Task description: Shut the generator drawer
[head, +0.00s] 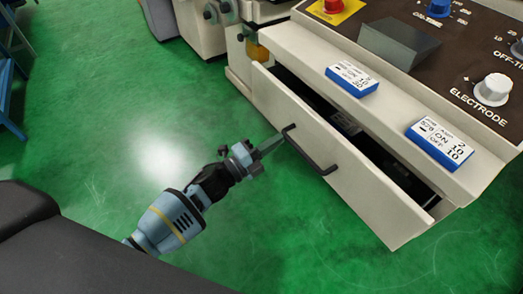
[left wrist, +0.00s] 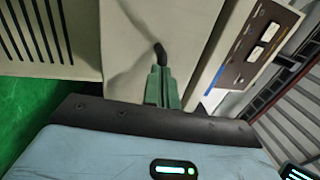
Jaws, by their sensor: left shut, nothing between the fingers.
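The generator drawer (head: 335,165) stands partly open from the cream generator cabinet (head: 290,45). A dark gap with items inside shows behind its front panel. A black bar handle (head: 311,152) is on the drawer front. My left gripper (head: 281,139) is shut and empty, its green fingertips at the left end of the handle. In the left wrist view the shut fingers (left wrist: 160,80) point at the dark handle end (left wrist: 159,52); I cannot tell whether they touch it. My right gripper is not in view.
Two blue-edged label blocks (head: 352,80) (head: 440,143) sit on the ledge above the drawer. The control panel has a white electrode knob (head: 493,89) and a blue knob (head: 439,8). Green floor (head: 100,110) left of the drawer is clear. A blue frame (head: 10,95) stands at the far left.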

